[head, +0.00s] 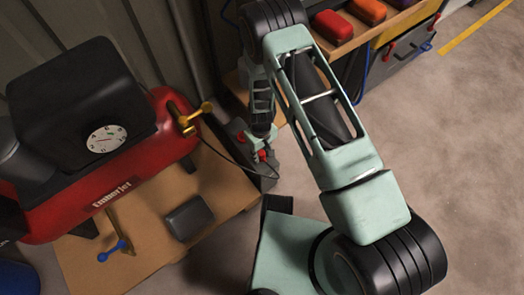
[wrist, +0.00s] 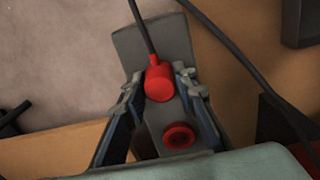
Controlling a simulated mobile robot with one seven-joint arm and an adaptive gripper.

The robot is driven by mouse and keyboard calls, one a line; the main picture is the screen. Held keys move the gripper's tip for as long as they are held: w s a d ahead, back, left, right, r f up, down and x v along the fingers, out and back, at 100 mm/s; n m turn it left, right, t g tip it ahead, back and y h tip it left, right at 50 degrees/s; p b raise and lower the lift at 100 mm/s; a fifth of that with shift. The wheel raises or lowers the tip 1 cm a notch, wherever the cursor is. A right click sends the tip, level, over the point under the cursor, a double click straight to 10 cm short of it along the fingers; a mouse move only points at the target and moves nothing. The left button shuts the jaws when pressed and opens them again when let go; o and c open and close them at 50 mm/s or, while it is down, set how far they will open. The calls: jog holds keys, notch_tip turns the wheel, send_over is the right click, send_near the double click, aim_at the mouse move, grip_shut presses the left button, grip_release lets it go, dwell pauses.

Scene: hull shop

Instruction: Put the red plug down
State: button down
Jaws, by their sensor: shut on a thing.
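The red plug (wrist: 158,82) sits between the fingers of my gripper (wrist: 160,86) in the wrist view, with its dark cable running up from it. My gripper is shut on it. Below it is a grey box (wrist: 152,42) with a round red socket (wrist: 180,138) just nearer than the plug. I cannot tell whether the plug touches the box or is seated in it. In the head view my gripper (head: 263,137) points down at the grey box (head: 268,183), and the plug (head: 262,155) shows small and partly hidden.
A red compressor (head: 125,187) stands on a wooden board (head: 145,262) at the left, with a dark block (head: 189,218) in front of it. A black cable (head: 225,152) crosses to the grey box. A wooden bench (head: 345,42) with coloured cases stands behind. Concrete floor (head: 450,130) is clear at the right.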

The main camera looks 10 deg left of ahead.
aim_at(261, 152)
jog(key=shift+r, duration=0.1)
jog(key=shift+f+b, duration=0.3)
jog(key=shift+f, duration=0.05)
jog(key=c, duration=1.6)
grip_release()
notch_tip(261, 152, up, 13)
jog(key=p, duration=0.5)
jog(key=shift+f, duration=0.1)
